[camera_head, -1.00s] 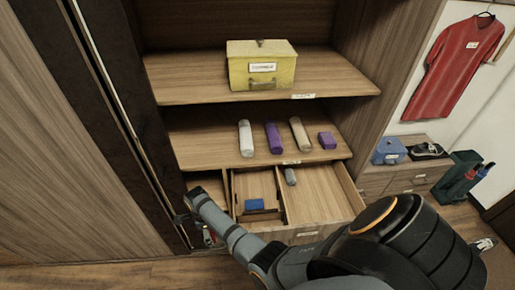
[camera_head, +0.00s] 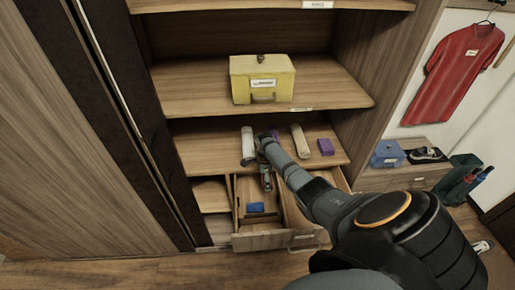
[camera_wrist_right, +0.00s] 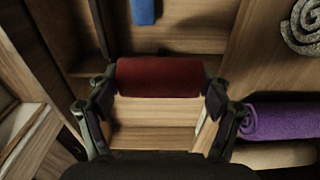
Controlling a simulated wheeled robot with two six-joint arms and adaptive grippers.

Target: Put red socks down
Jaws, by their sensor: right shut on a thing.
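The red socks (camera_wrist_right: 158,77) are a dark red roll. In the right wrist view they lie crosswise between the fingers of my right gripper (camera_wrist_right: 160,88), which is shut on them. In the head view my right gripper (camera_head: 266,176) is in front of the middle shelf, over the left part of the open drawer (camera_head: 262,241). A small bit of red shows at its fingers there. A blue roll (camera_head: 255,207) lies in the drawer's left compartment, below the gripper; it also shows in the right wrist view (camera_wrist_right: 143,11). My left gripper is not in view.
A white roll (camera_head: 247,146), a beige roll (camera_head: 300,142) and a purple block (camera_head: 325,147) sit on the middle shelf. A purple roll (camera_wrist_right: 282,120) and a grey roll (camera_wrist_right: 306,25) are near the gripper. A yellow box (camera_head: 262,80) stands on the shelf above. My arm covers the drawer's right part.

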